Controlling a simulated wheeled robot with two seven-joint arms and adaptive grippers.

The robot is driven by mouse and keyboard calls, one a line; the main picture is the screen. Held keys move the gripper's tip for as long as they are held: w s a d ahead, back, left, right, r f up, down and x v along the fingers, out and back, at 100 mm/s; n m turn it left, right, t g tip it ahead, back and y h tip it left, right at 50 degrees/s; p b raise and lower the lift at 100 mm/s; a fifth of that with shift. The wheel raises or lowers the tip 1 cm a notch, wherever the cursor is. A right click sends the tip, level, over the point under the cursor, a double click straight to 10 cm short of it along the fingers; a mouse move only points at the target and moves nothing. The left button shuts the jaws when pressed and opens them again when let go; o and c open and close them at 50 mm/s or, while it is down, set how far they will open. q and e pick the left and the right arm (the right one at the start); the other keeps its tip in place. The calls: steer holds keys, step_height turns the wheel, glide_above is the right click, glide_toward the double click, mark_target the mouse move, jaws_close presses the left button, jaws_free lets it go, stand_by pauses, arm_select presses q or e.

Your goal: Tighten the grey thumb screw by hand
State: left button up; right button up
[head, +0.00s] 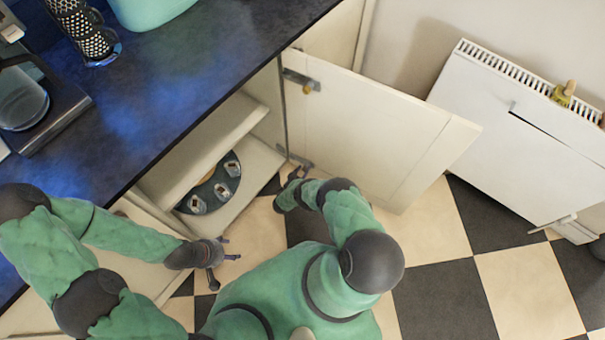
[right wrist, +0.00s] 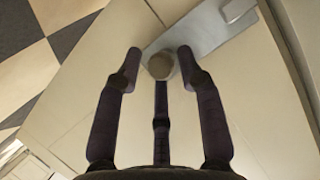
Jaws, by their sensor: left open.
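The grey thumb screw (right wrist: 160,66) shows in the right wrist view as a round knob on a flat grey hinge plate (right wrist: 205,32). My right gripper (right wrist: 159,62) has three dark fingers spread around the knob, with small gaps visible at the left and right. Whether the lower finger touches it, I cannot tell. In the head view my right gripper (head: 294,176) is at the lower hinge of the open cabinet door, and the screw is hidden there. My left gripper (head: 222,262) is open and empty, above the floor in front of the cabinet.
The cabinet door (head: 370,130) stands open; its upper hinge carries a brass-coloured knob (head: 308,87). A dark round tray (head: 213,187) with several small items is inside the cabinet. The dark countertop (head: 170,90) overhangs at left. A white radiator (head: 520,140) stands right. Checkered floor is clear.

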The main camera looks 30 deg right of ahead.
jaws_close()
steer(key=shift+s+f+m+t+y, duration=0.1)
steer(key=shift+m+t+y, duration=0.2)
steer(key=shift+m+t, duration=0.45)
steer(key=shift+s+f+m+t+y, duration=0.1)
steer(key=shift+m+t+y, duration=0.25)
steer(key=shift+m, duration=0.7)
steer(key=shift+c, duration=0.4)
jaws_free()
steer(key=shift+r, duration=0.1)
